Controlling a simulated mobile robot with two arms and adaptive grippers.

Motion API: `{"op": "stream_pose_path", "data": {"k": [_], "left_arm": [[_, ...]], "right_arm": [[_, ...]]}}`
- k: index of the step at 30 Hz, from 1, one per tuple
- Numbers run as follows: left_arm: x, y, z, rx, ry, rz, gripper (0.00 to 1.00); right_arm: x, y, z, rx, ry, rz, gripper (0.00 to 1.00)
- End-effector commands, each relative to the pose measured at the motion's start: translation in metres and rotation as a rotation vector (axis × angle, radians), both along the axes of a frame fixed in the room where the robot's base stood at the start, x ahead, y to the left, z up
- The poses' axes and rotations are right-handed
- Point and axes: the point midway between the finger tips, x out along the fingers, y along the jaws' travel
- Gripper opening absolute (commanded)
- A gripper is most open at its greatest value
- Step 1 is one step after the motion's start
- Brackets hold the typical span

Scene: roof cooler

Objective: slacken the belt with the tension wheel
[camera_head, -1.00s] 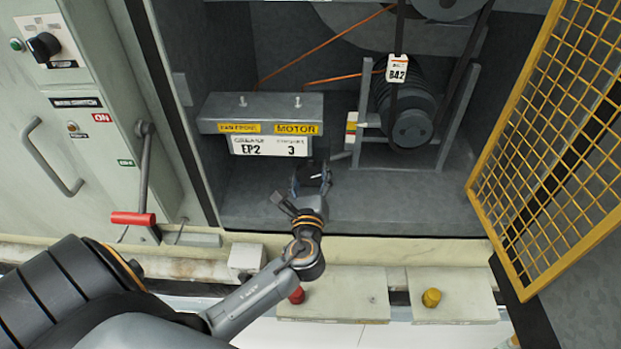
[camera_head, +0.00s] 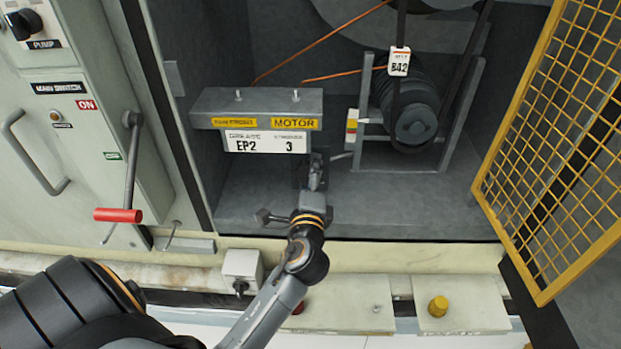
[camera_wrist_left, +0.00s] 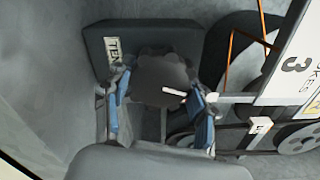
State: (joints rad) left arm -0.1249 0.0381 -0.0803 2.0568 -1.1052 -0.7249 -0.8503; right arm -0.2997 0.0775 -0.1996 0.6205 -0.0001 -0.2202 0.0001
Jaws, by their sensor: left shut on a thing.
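The tension wheel (camera_wrist_left: 158,78) is a dark, scalloped knob with a white mark, in front of a dark block with a partly hidden "TEN" label (camera_wrist_left: 114,48). My left gripper (camera_wrist_left: 162,100) is shut on the wheel, one finger on each side of it. In the head view my left gripper (camera_head: 315,172) is inside the cabinet below the EP2 plate and hides most of the wheel. The black belt (camera_head: 396,112) runs down around the motor pulley (camera_head: 416,125) and bears a white B42 tag (camera_head: 398,61). My right gripper is not in view.
A grey bracket (camera_head: 258,100) with a MOTOR label is just above my left gripper. A yellow mesh guard (camera_head: 550,150) stands open at right. A red-handled lever (camera_head: 118,215) is at left. The cabinet floor (camera_head: 410,205) is clear right of the gripper.

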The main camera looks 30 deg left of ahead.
Motion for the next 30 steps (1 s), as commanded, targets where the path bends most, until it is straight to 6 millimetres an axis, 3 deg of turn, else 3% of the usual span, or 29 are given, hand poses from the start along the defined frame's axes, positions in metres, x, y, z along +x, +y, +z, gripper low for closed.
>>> {"op": "stream_pose_path", "data": {"k": [9, 25, 26, 29, 30], "left_arm": [[0.0001, 0.0001, -0.0001, -0.102, -0.063, 0.0, 0.26], [0.0, 0.0, 0.0005, -0.12, -0.074, 0.0, 0.26], [0.0, 0.0, 0.0005, -0.12, -0.074, 0.0, 0.59], [0.0, 0.0, 0.0004, -0.119, -0.073, 0.0, 0.79], [0.0, 0.0, 0.0004, -0.119, -0.073, 0.0, 0.79]], "right_arm": [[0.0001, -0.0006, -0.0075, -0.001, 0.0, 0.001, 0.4], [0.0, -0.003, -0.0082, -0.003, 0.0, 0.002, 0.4], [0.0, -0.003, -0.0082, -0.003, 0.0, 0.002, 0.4], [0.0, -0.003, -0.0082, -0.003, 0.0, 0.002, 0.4], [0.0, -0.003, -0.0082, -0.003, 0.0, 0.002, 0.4]]}}
